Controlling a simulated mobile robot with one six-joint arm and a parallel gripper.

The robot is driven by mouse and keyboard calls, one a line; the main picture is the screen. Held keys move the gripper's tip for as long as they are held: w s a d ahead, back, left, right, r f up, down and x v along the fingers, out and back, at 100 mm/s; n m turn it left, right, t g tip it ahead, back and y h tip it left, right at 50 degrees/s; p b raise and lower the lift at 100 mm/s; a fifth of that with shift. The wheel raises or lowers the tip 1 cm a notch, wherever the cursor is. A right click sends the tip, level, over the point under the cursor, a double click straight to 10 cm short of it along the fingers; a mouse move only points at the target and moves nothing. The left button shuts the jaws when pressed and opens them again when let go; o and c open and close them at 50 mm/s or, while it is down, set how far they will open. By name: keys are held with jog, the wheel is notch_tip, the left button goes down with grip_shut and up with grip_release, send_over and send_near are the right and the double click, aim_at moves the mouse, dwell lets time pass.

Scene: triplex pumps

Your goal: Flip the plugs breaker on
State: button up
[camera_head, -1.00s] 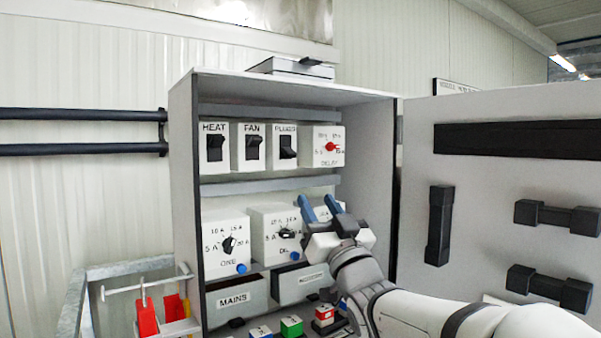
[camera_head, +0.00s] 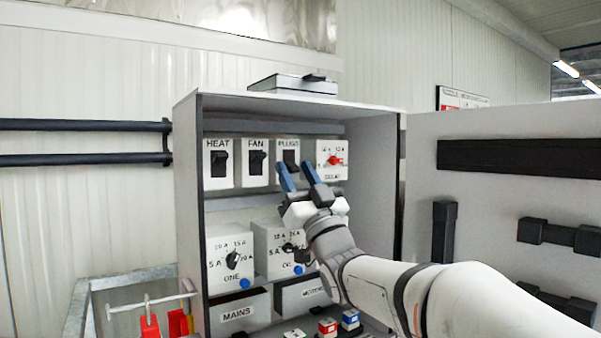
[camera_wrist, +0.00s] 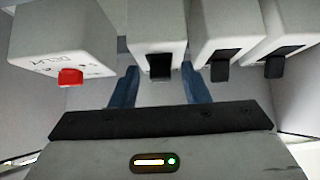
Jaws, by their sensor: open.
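The plugs breaker (camera_head: 289,150) is a white box with a black toggle, in the upper row of the cabinet between the fan breaker (camera_head: 256,162) and the delay dial box (camera_head: 331,172). My gripper (camera_head: 296,166) is open and empty, with its blue fingers raised in front of the lower part of the plugs breaker and hiding part of it. In the wrist view, the black plugs toggle (camera_wrist: 160,66) lies between the two fingers (camera_wrist: 160,88). I cannot tell whether the fingers touch it, and its on or off position is unclear.
The heat breaker (camera_head: 218,164) stands at the left of the row. The red delay knob (camera_wrist: 70,77) is close beside one finger. Below are dial boxes (camera_head: 231,258) and a mains drawer (camera_head: 238,314). An open cabinet door (camera_head: 480,200) with black bars stands to the right.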

jog(key=shift+c, duration=0.2)
jog(key=shift+d, duration=0.1)
grip_shut()
